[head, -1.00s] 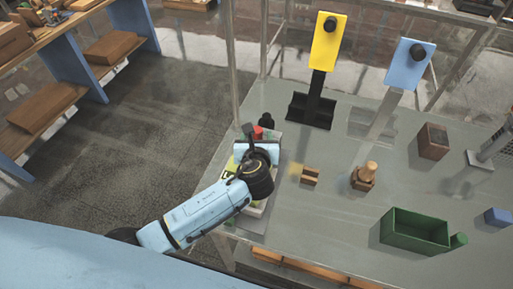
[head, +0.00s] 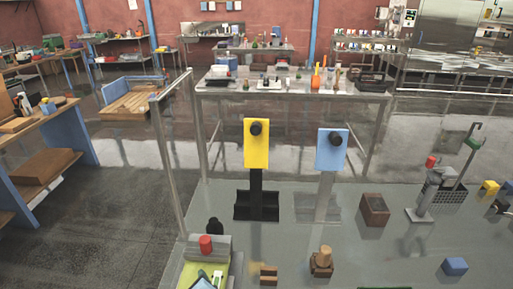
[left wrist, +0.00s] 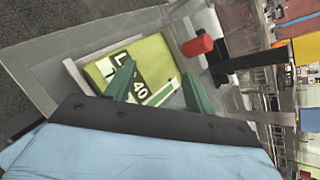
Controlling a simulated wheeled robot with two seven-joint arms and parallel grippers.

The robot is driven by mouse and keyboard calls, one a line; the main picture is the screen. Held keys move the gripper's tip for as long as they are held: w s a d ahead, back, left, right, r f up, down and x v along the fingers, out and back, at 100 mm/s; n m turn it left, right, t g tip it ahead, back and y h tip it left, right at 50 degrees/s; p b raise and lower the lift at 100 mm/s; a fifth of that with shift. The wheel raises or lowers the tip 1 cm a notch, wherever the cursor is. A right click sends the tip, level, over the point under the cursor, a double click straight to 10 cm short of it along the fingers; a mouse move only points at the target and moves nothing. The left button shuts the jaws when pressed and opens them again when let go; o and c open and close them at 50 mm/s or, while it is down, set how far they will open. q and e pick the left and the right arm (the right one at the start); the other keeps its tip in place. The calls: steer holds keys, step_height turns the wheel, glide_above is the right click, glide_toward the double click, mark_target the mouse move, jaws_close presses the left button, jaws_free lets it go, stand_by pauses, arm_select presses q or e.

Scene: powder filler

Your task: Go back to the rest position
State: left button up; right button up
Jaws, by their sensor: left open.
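My left gripper (left wrist: 158,84) is open in the left wrist view, its two green fingers apart with nothing held between them. The fingers point over a device with a yellow-green panel (left wrist: 152,52) marked with a dark label and "40". A red knob (left wrist: 197,46) on a black post stands beyond the fingertips. In the head view the same panel (head: 198,271) and red knob (head: 206,244) sit at the bottom left, on the table's left corner. Only a small part of my left arm may show at the bottom edge there. My right gripper is in neither view.
On the grey table (head: 375,265) stand a yellow panel (head: 257,150) and a blue panel (head: 331,157) on posts, a brown box (head: 374,209), a wooden piece (head: 321,260) and a blue block (head: 455,266). A metal frame post (head: 171,170) rises at the left.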

arm_select(q)
steer(key=s+a+n+g+h, duration=0.2)
steer(key=s+a+n+g, duration=0.1)
steer(key=s+n, duration=0.75)
steer(key=s+a+n+g+h, duration=0.3)
steer(key=s+n, duration=0.4)
steer(key=n, duration=0.6)
step_height(320, 180, down, 32)
steer(key=s+g+y+b, duration=0.1)
steer(key=s+g+b, duration=0.1)
steer(key=b, duration=0.6)
steer(key=s+a+f+b, duration=0.1)
steer(key=s+f+b, duration=0.2)
steer(key=s+f, duration=0.5)
steer(key=s+a+f+g+b, duration=0.1)
steer(key=s+a+f+b, duration=0.1)
steer(key=s+f, duration=0.6)
step_height(320, 180, down, 7)
steer(key=shift+s+a+r+m+b, duration=0.15)
steer(key=shift+s+m+b, duration=0.15)
steer(key=shift+b, duration=0.6)
steer(key=shift+w, duration=0.1)
